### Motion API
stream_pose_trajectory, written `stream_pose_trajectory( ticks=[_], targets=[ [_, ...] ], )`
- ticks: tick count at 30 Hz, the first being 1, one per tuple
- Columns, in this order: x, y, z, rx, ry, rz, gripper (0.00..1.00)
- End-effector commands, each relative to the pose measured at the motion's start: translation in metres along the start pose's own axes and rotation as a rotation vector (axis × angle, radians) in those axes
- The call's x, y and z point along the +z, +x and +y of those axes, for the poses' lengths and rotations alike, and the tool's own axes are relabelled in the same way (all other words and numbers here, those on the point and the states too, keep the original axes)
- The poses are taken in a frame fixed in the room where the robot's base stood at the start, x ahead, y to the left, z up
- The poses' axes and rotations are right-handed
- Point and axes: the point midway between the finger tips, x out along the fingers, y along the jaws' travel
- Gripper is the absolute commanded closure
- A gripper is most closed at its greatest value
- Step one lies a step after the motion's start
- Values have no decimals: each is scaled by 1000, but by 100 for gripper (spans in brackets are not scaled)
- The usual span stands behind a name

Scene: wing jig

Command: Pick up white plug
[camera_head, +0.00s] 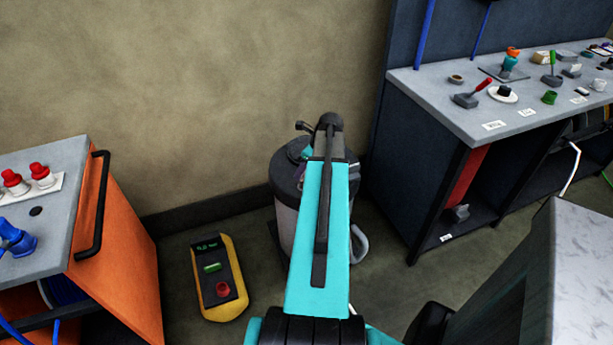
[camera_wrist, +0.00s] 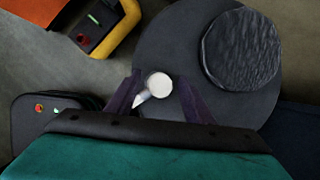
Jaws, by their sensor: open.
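A white piece with a round face and a short tapered end, which looks like the white plug (camera_wrist: 159,85), shows in the wrist view over the dark top of a grey canister. My gripper (camera_wrist: 160,80) has its two purple fingers apart, one on each side of the plug. I cannot tell whether either finger touches it, or how high it is above the canister top. In the head view my teal arm covers most of the gripper and the plug is hidden there.
The canister (camera_head: 286,215) stands on the floor by the wall. A yellow unit (camera_head: 237,262) with a display lies to its left, beside an orange cabinet (camera_head: 121,262). A grey workbench (camera_head: 440,92) with several small parts is at the right. A marble-topped block (camera_head: 585,270) is nearer.

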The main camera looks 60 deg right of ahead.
Motion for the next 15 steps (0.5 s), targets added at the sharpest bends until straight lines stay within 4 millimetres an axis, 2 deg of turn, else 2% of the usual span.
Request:
stream_pose_trajectory(
  ticks=[1,6,9,15],
  targets=[
    [0,0,0,0,0,0,54],
    [0,0,0,0,0,0,83],
    [0,0,0,0,0,0,96],
    [0,0,0,0,0,-1,96]
  ],
)
